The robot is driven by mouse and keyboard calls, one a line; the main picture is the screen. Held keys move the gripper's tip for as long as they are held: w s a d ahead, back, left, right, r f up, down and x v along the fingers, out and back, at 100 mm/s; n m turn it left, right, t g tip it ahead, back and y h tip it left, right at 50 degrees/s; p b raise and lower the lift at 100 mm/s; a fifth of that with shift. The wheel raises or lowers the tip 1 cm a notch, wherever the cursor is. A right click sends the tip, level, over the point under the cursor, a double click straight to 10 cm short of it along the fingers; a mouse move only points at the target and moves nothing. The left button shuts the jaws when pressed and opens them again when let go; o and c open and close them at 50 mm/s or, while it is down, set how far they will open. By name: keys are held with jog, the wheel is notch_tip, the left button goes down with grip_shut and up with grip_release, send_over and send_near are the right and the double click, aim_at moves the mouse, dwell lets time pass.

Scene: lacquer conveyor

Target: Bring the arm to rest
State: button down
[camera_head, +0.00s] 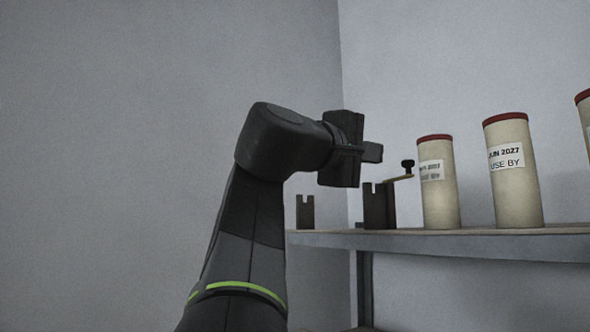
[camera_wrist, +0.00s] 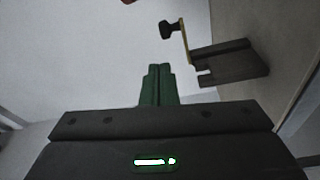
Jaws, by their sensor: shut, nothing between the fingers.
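My gripper (camera_head: 374,152) is at the end of my dark arm, raised in front of the grey wall in the head view. It is just above and left of a dark notched stand with a small crank (camera_head: 378,206), apart from it. In the wrist view the two greenish fingers (camera_wrist: 160,84) are together with nothing between them. The notched stand (camera_wrist: 232,62) also shows there, up and to the right of the fingertips, with its dark knob (camera_wrist: 167,29).
A shelf (camera_head: 450,246) runs to the right. A second notched post (camera_head: 305,212) stands at its left end. Cream canisters with red lids stand on it: one (camera_head: 438,190), a taller one (camera_head: 514,180) labelled "JUN 2027", and one cut off at the right edge. The left is bare wall.

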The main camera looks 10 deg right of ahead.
jog(key=v, duration=0.4)
jog(key=shift+s+f+b, duration=0.1)
jog(key=shift+s+b, duration=0.1)
jog(key=shift+b, duration=0.2)
jog(key=shift+d, duration=0.1)
